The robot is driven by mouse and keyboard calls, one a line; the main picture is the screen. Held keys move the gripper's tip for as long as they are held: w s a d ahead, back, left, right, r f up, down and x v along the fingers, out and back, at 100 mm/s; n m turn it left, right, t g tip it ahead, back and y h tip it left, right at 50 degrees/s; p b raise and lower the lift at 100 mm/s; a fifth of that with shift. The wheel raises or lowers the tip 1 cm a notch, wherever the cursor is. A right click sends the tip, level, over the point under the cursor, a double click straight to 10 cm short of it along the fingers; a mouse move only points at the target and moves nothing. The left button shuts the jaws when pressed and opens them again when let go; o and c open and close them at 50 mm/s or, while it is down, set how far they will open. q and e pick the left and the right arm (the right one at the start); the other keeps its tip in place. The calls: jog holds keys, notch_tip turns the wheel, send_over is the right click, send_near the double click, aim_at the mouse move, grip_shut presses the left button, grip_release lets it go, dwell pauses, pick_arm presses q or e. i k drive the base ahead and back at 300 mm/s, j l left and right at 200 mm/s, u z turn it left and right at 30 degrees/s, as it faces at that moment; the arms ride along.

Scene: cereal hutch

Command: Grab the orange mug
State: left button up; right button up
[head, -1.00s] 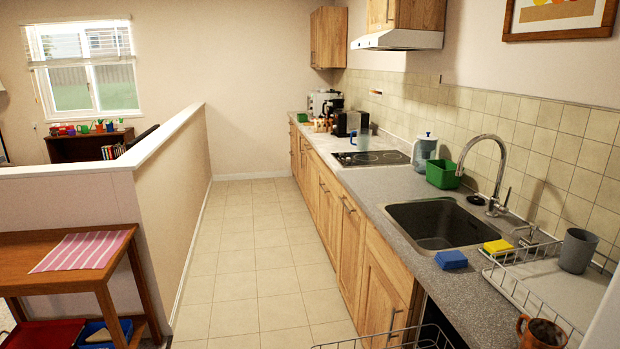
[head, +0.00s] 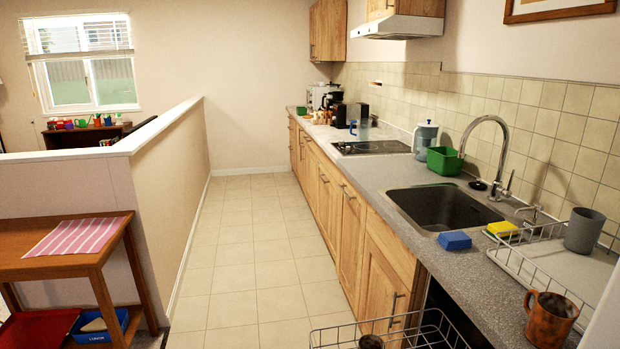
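An orange-brown mug (head: 549,318) stands upright at the lower right, at the front corner of the white wire dish rack (head: 505,262) on the counter. Its handle points left and its open top shows a dark inside. Neither of my grippers shows in the head view. Nothing is touching the mug that I can see.
A grey cup (head: 584,230) stands in the rack. A blue sponge (head: 454,240) and a yellow sponge (head: 502,229) lie near the sink (head: 446,208). An open dishwasher basket (head: 395,335) juts out below the counter. The tiled floor (head: 245,245) is clear.

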aim_at(553, 316)
jog(key=z, duration=1.35)
